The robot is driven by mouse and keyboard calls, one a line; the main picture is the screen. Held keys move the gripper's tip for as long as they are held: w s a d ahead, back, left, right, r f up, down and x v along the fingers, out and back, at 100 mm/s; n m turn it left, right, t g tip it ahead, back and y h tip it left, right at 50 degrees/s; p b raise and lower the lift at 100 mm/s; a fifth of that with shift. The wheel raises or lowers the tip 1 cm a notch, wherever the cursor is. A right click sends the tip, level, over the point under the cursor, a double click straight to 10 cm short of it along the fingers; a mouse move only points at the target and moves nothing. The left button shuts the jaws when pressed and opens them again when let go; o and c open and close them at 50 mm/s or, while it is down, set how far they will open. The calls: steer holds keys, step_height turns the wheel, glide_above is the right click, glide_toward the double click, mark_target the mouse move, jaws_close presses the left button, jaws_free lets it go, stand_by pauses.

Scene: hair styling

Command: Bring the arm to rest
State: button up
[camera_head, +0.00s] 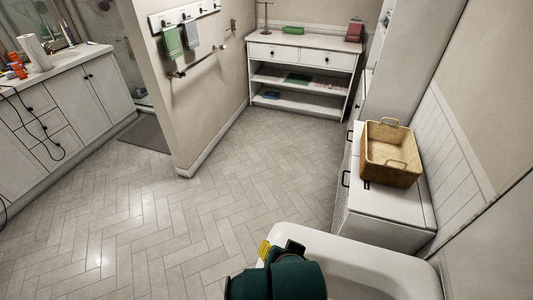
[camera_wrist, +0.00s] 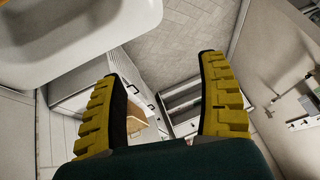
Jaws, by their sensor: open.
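My gripper (camera_wrist: 168,95) shows in the wrist view with its two yellow, dark-padded fingers spread wide apart. Nothing is between them; beyond the gap I see the floor and furniture at a distance. In the head view my dark green arm reaches in from the bottom edge, in front of the white bathtub (camera_head: 385,275). Only a small yellow part of my gripper (camera_head: 264,251) shows there, and the rest is hidden behind the arm. The bathtub also shows at the top left of the wrist view (camera_wrist: 75,65).
A wicker basket (camera_head: 392,165) stands on a low white cabinet (camera_head: 385,204) at the right. A white shelf unit (camera_head: 302,69) is at the back. A vanity counter (camera_head: 60,70) with loose items and a hanging cord is at the left. The tiled floor (camera_head: 150,215) between is clear.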

step_height(320, 180, up, 15)
steer(key=w+d+t, duration=0.2)
steer(key=w+t, duration=0.1)
steer(key=t, duration=0.3)
steer(key=s+r+n+t, duration=0.2)
steer(key=s+r+t, duration=0.2)
steer(key=r, duration=0.6)
steer(key=s+r+n+t, duration=0.2)
steer(key=s+r+t, duration=0.2)
steer(key=r, duration=0.6)
steer(key=shift+d+r+t+h, duration=0.3)
steer(key=shift+d+t, duration=0.15)
steer(key=shift+t, duration=0.35)
steer(key=shift+s, duration=0.1)
